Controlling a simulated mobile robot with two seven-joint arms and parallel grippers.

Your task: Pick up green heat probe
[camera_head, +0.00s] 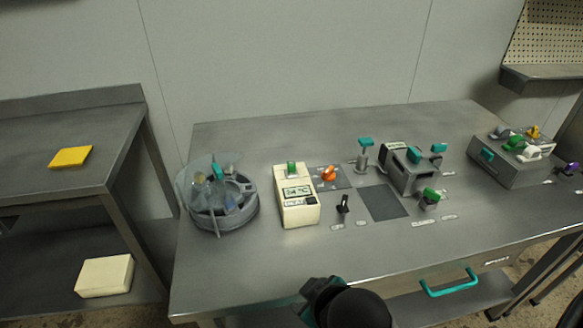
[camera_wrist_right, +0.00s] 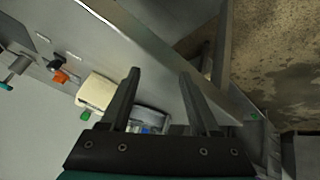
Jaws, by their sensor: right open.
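A small green block-like piece (camera_head: 291,167) stands at the back end of a cream box with a display (camera_head: 299,212). It also shows as a green spot (camera_wrist_right: 86,114) beside the cream box (camera_wrist_right: 97,92) in the wrist view. Another green-topped dark piece (camera_head: 430,194) stands farther right; I cannot tell which is the heat probe. My right gripper (camera_wrist_right: 158,74) is open, with nothing between its fingers, near the table's front edge. In the head view, my dark right arm hides part of that edge. My left gripper is not in view.
A round clear-walled holder (camera_head: 224,216) stands left of the cream box. An orange-handled piece (camera_head: 328,173), a black piece (camera_head: 343,204) and a grey device (camera_head: 405,174) stand to its right. A grey block with coloured pieces (camera_head: 500,168) is far right. The front of the table is clear.

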